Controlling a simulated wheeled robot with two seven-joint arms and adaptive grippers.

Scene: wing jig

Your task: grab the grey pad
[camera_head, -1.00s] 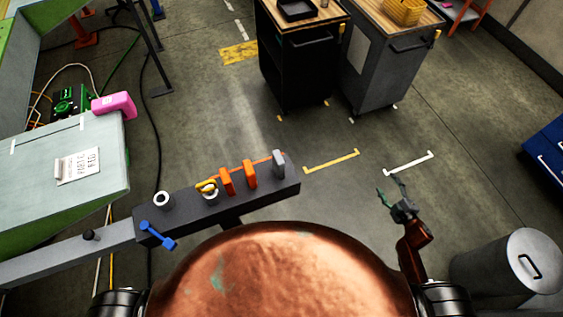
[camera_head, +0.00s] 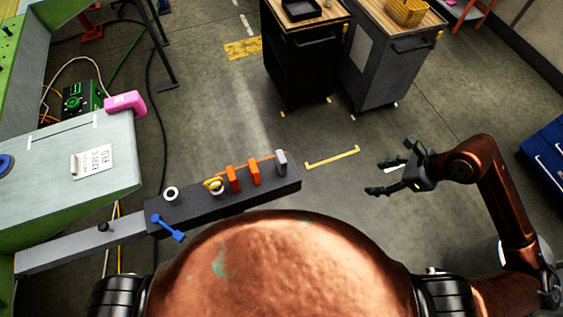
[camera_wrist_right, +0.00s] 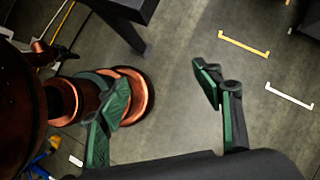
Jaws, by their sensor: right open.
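The grey pad (camera_head: 281,162) stands upright at the right end of a dark beam (camera_head: 205,207), beside two orange blocks. My right gripper (camera_head: 378,178) is open and empty, to the right of the beam's end and apart from the pad, with its fingers toward the left. In the right wrist view its two green fingers (camera_wrist_right: 155,105) are spread with only floor and copper-coloured body parts of mine seen between and behind them. The pad cannot be made out in that view. My left gripper is not in view.
On the beam are two orange blocks (camera_head: 233,179), a yellow item (camera_head: 214,184), a white ring (camera_head: 171,193) and a blue tool (camera_head: 168,228). A pale panel (camera_head: 115,155) with a pink object (camera_head: 125,103) is at left. Two carts (camera_head: 303,65) stand behind. The floor between beam and right gripper is clear.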

